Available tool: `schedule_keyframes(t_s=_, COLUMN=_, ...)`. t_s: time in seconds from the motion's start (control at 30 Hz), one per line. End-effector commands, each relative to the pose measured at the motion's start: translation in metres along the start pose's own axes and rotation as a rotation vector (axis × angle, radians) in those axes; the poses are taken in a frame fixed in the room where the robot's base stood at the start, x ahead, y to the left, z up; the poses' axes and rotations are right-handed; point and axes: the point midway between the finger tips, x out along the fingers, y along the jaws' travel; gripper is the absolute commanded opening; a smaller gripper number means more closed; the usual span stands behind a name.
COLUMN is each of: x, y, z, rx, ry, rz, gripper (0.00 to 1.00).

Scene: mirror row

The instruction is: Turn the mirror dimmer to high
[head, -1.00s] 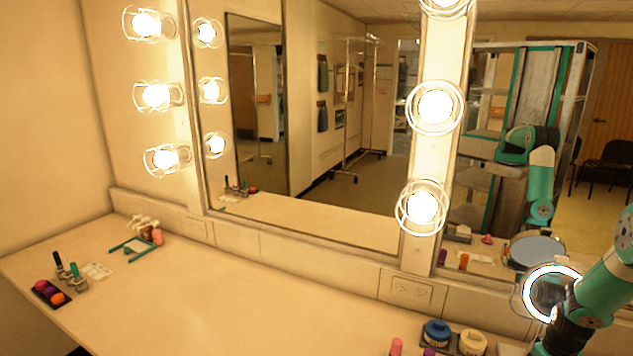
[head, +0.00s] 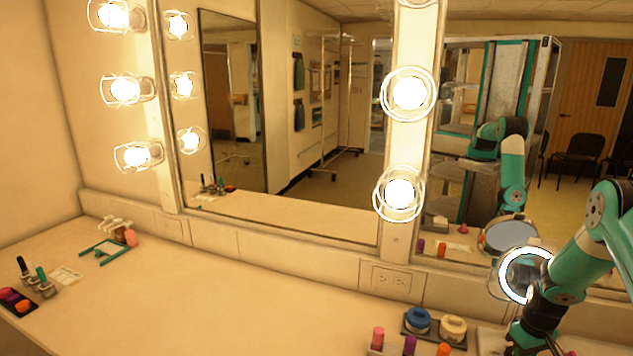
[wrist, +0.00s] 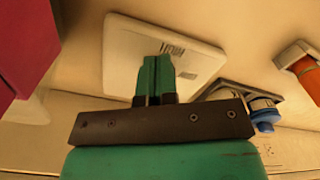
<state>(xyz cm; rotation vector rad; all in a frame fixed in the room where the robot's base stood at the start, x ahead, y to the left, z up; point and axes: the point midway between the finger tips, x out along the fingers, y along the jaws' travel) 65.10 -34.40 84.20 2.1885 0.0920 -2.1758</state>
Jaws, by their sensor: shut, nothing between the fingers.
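My gripper (wrist: 155,78) shows in the wrist view with its two teal fingers shut together and nothing between them. Its tips lie in front of a pale flat plate (wrist: 125,58) with a small dark marking near the tips. I cannot tell whether the plate is the mirror dimmer, or whether the fingers touch it. In the head view my arm reaches down at the lower right, and the fingertips cannot be made out. A ring-lit round mirror (head: 525,275) stands behind my arm there. The big mirror (head: 300,130) has lit bulbs along its frame. No dimmer setting is readable.
A tray holds a blue jar (head: 418,320) and a cream jar (head: 453,327), left of my arm. Lipsticks (head: 378,338) stand in front of it. An outlet (head: 391,279) is on the back ledge. The middle of the counter (head: 220,300) is clear.

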Motion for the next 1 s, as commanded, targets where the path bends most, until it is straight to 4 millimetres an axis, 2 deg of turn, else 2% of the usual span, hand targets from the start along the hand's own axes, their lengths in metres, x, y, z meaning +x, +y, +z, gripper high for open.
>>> schedule_keyframes(t_s=0.03, x=0.011, y=0.006, z=0.004, rx=0.017, ry=0.0, rz=0.016, gripper=0.0)
schedule_keyframes(t_s=0.37, x=0.011, y=0.005, z=0.005, rx=0.017, ry=-0.001, rz=0.014, gripper=0.0)
schedule_keyframes(t_s=0.63, x=0.01, y=0.001, z=0.014, rx=0.013, ry=-0.009, rz=0.009, gripper=0.0)
schedule_keyframes(t_s=0.77, x=0.0, y=0.0, z=0.015, rx=0.013, ry=-0.013, rz=0.006, gripper=0.0)
schedule_keyframes(t_s=1.0, x=-0.034, y=0.0, z=0.013, rx=0.009, ry=-0.007, rz=0.007, gripper=0.0)
